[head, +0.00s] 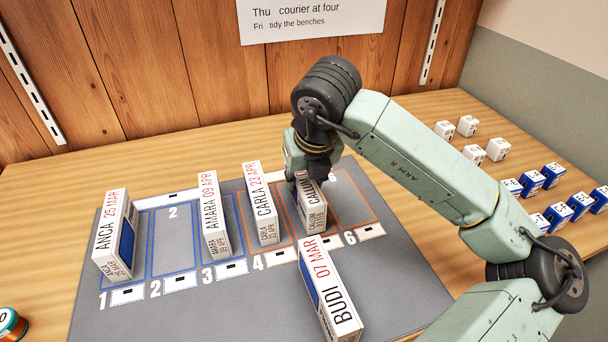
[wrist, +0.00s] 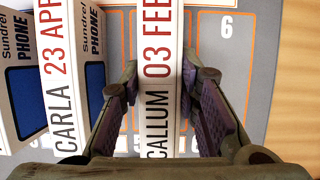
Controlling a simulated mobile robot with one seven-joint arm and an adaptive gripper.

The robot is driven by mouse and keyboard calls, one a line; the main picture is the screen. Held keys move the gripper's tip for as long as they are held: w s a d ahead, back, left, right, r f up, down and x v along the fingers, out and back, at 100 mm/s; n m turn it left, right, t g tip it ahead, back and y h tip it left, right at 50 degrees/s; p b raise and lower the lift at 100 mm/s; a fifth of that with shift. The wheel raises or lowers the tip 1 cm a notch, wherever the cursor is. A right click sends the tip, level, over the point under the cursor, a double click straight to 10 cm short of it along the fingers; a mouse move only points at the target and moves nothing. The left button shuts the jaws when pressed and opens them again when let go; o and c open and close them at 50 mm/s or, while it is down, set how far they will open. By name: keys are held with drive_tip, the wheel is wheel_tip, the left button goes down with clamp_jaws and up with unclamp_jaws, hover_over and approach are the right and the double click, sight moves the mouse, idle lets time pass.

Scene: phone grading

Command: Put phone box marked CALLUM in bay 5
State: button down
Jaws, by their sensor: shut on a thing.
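The phone box marked CALLUM (head: 313,212) is white with a red date and stands upright at bay 5, between the CARLA box and empty bay 6. My gripper (head: 305,178) is over it from above. In the wrist view the fingers of my gripper (wrist: 160,85) are shut on the sides of the CALLUM box (wrist: 158,118). Its label reads 03 FEB. Bay 5 (head: 284,207) is outlined in orange; its number is hidden in the head view. I cannot tell whether the box's base touches the mat.
The CARLA box (head: 262,205) stands close left in bay 4. AMARA (head: 214,215) is in bay 3 and ANCA (head: 115,236) in bay 1. The BUDI box (head: 331,290) stands in front of the bays. Bays 2 and 6 are empty. Small boxes (head: 532,183) lie right.

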drive_tip(key=shift+f+b, duration=0.2)
drive_tip(key=shift+b, duration=0.15)
drive_tip(key=c, duration=1.2)
unclamp_jaws()
drive_tip(key=shift+r, duration=0.1)
drive_tip(key=shift+s+r+p, duration=0.1)
drive_tip(key=shift+r+p, duration=0.2)
drive_tip(key=shift+r, duration=0.1)
drive_tip(key=b+v, duration=0.1)
drive_tip(key=v, duration=1)
drive_tip(key=shift+r, duration=0.2)
drive_tip(key=shift+s, duration=0.15)
